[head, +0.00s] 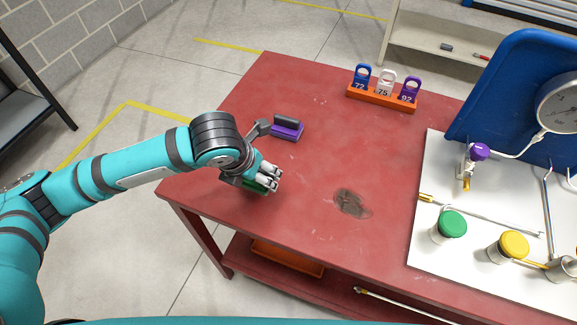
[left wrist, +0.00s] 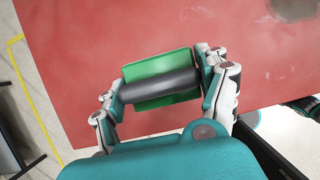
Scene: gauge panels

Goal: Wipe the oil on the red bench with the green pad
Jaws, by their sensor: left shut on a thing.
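The red bench (head: 300,165) fills the middle of the head view. A dark oil patch (head: 351,203) lies on its top, right of my left gripper; part of it also shows at the top edge of the left wrist view (left wrist: 290,8). My left gripper (head: 266,179) is over the bench's left part, shut on the dark handle of the green pad (left wrist: 160,84). In the head view the gripper mostly hides the pad (head: 255,186). Whether the pad touches the bench I cannot tell.
A purple pad (head: 288,130) with a dark handle lies on the bench behind the gripper. An orange rack (head: 382,97) with numbered tags stands at the back. A white panel (head: 480,265) with green and yellow caps is at the right. Bench top around the oil is clear.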

